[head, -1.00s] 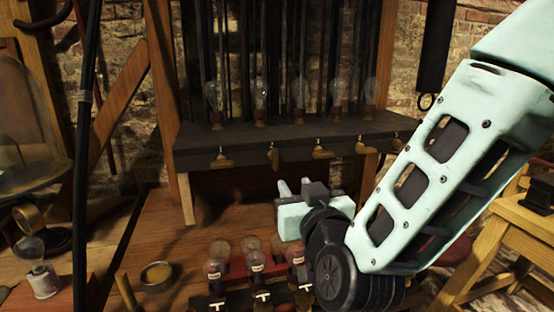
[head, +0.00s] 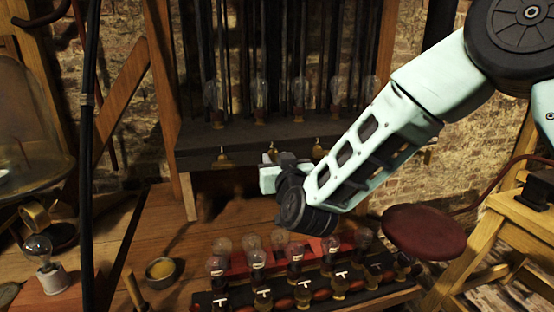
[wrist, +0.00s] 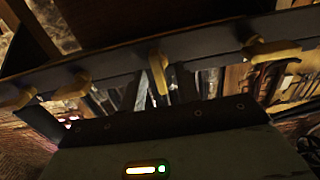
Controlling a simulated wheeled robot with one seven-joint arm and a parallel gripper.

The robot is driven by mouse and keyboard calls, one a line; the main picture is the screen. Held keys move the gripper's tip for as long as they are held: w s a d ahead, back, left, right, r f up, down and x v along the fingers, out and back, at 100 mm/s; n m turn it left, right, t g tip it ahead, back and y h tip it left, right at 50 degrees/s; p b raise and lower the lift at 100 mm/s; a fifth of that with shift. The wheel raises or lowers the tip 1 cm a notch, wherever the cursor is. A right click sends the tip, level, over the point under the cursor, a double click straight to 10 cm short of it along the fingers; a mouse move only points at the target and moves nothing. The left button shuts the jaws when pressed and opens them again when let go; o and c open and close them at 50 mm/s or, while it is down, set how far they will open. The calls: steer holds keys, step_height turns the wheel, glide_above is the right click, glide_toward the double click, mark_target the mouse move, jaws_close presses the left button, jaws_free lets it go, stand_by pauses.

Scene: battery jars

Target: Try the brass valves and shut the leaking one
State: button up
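Several brass valves hang along the front edge of a dark shelf (head: 290,137). In the head view the leftmost brass valve (head: 222,159) lies sideways, and another brass valve (head: 320,150) shows right of my gripper (head: 270,157). My gripper is raised just under the shelf edge, and its hand and arm hide other valves. In the wrist view one brass valve handle (wrist: 158,68) points down between the two grey fingers, which stand apart. The neighbouring brass valves (wrist: 73,86) and (wrist: 270,50) lie sideways. Contact with the handle cannot be told. I see no leak.
Clear glass bulbs (head: 258,95) stand on the shelf. On the wooden bench (head: 150,225) below are a rack of several labelled bulbs (head: 295,255) and a small brass dish (head: 160,268). A round dark red seat (head: 425,230) stands at right.

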jaws_close()
steer(key=shift+b, duration=0.4)
steer(key=shift+w+d+f+m+b, duration=0.1)
steer(key=shift+m+b, duration=2.9)
steer(key=shift+b, duration=0.45)
steer(key=shift+s+d+f+m+b, duration=0.1)
steer(key=shift+m+b, duration=2.9)
steer(key=shift+b, duration=0.45)
steer(key=shift+w+d+f+m+b, duration=0.1)
steer(key=shift+m+b, duration=2.9)
steer(key=shift+b, duration=0.45)
